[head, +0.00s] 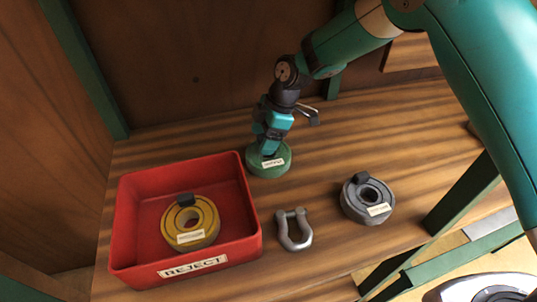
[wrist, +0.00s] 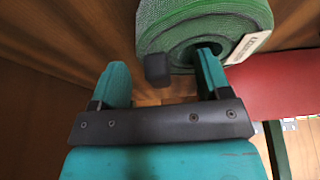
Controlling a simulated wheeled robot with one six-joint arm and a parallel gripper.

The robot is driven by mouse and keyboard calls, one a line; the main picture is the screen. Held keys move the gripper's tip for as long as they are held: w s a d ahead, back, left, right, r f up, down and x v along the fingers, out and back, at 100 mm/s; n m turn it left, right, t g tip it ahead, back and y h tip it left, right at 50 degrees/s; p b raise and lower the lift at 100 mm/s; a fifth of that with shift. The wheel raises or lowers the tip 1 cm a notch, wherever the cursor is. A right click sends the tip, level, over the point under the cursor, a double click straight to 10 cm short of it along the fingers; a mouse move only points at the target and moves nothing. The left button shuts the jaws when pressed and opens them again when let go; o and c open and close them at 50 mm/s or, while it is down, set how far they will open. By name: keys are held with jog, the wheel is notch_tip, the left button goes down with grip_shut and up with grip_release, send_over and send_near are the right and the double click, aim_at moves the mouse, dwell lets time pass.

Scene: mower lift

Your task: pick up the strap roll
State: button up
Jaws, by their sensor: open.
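A green strap roll (head: 268,160) with a white label lies flat on the wooden bench, right of the red tray. In the wrist view, the green roll (wrist: 190,30) fills the top, with a dark block at its edge. My gripper (head: 267,146) points down at this roll, and its fingers are open. In the wrist view, one finger of my gripper (wrist: 163,78) overlaps the roll's centre hole and the other is off to the left of the roll. I cannot tell whether either finger touches it. A grey strap roll (head: 355,208) lies to the right.
A red tray (head: 250,238) labelled REJECT holds a yellow strap roll (head: 208,232). A grey shackle (head: 293,241) lies between the tray and the grey roll. Green posts (head: 92,78) stand at the back. Bare bench (head: 350,145) lies right of the green roll.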

jog(key=c, duration=1.2)
jog(key=shift+r, duration=0.2)
notch_tip(320, 180, up, 20)
jog(key=shift+f, duration=0.15)
